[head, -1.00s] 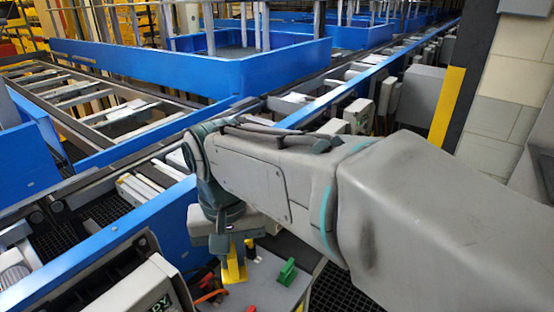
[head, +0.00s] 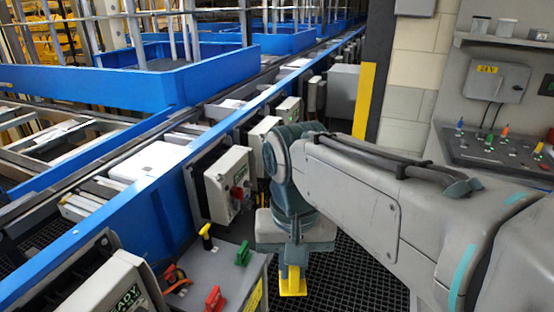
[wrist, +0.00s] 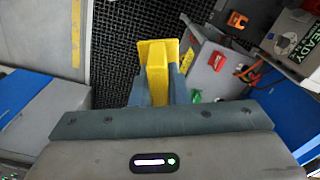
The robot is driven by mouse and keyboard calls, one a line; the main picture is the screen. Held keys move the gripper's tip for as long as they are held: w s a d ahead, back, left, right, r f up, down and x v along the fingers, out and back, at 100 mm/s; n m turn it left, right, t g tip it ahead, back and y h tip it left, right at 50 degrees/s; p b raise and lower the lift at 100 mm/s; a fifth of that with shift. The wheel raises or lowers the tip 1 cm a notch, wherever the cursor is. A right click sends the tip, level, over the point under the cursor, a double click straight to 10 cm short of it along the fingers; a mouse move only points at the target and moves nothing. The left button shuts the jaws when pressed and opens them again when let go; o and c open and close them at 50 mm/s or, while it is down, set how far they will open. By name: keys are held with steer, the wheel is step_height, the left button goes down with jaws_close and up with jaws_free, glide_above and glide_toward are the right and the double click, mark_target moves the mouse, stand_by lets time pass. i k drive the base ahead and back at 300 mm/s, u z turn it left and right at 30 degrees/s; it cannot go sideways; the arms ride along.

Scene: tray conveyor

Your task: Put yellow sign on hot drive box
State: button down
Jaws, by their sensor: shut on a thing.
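My gripper (head: 292,264) points down and is shut on the yellow sign (head: 292,283), holding it over the dark floor grating, right of the grey tool stand. In the wrist view the sign (wrist: 157,72) shows between the two fingers of my gripper (wrist: 157,92). Several grey drive boxes line the conveyor's side: one with a red switch (head: 228,185) left of my gripper, one behind it (head: 262,142), and one in the left foreground with a "READY" display (head: 108,285). I cannot tell which box is hot.
The stand (head: 232,262) carries a green piece (head: 243,253), a red piece (head: 214,298) and a black-and-yellow piece (head: 206,236). The blue-railed conveyor (head: 150,205) runs away to the upper right. A control panel (head: 505,150) stands at right. The grating (head: 350,268) is clear.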

mark_target(227, 160)
steer(key=z, duration=0.55)
steer(key=k, duration=0.75)
steer(key=z, duration=0.45)
steer(key=i, duration=2.4)
steer(key=u, duration=0.9)
steer(key=i, duration=1)
steer(key=u, duration=1.65)
steer(key=i, duration=0.75)
steer(key=u, duration=0.7)
